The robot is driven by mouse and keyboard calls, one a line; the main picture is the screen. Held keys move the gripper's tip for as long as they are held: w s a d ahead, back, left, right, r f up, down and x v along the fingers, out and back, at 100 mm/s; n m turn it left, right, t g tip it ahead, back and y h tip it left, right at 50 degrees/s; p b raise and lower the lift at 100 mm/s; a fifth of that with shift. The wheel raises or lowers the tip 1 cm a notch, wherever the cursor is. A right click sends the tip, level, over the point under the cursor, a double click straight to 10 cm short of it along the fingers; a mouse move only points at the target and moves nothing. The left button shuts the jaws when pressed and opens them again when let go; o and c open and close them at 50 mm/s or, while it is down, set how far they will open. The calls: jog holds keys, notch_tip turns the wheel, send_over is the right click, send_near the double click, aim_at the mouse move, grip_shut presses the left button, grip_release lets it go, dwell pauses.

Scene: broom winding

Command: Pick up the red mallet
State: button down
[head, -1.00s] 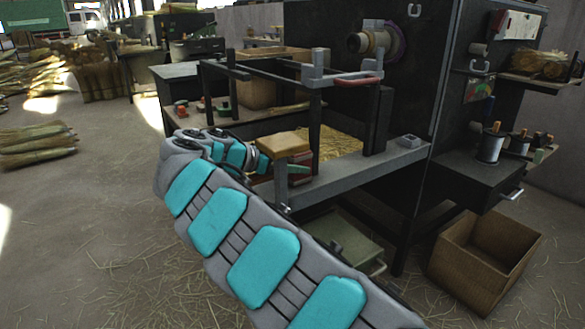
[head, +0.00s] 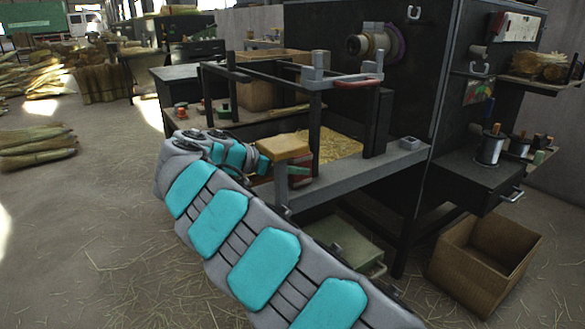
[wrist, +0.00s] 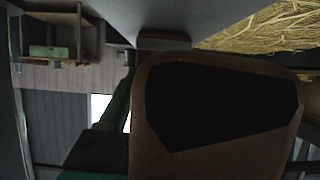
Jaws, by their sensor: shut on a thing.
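In the wrist view a large brownish block with a black face, seemingly the mallet's head (wrist: 215,155), fills the middle, close to the camera. I cannot make out the handle clearly.
The bench's grey front rail (head: 365,172) runs right, with a dark frame (head: 315,130) above. Straw (head: 340,146) lies behind.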

jog(key=shift+r, duration=0.75)
jog(key=shift+s+a+r, duration=0.1)
jog(key=shift+a+r, duration=0.1)
jog(key=shift+r, duration=0.25)
jog(key=shift+a+r, duration=0.15)
jog(key=shift+r, duration=0.3)
jog(key=s+a, duration=0.1)
jog(key=a, duration=0.1)
jog(key=s+a, duration=0.2)
jog(key=a, duration=0.1)
jog(key=s+a, duration=0.2)
jog(key=shift+s+a, duration=0.1)
jog(key=shift+a, duration=0.15)
jog(key=s+a+p, duration=0.2)
jog(key=s+a, duration=0.2)
jog(key=a, duration=0.2)
jog(key=shift+s+a, duration=0.3)
jog(key=shift+a, duration=0.05)
jog(key=c, duration=0.7)
grip_release()
grip_shut()
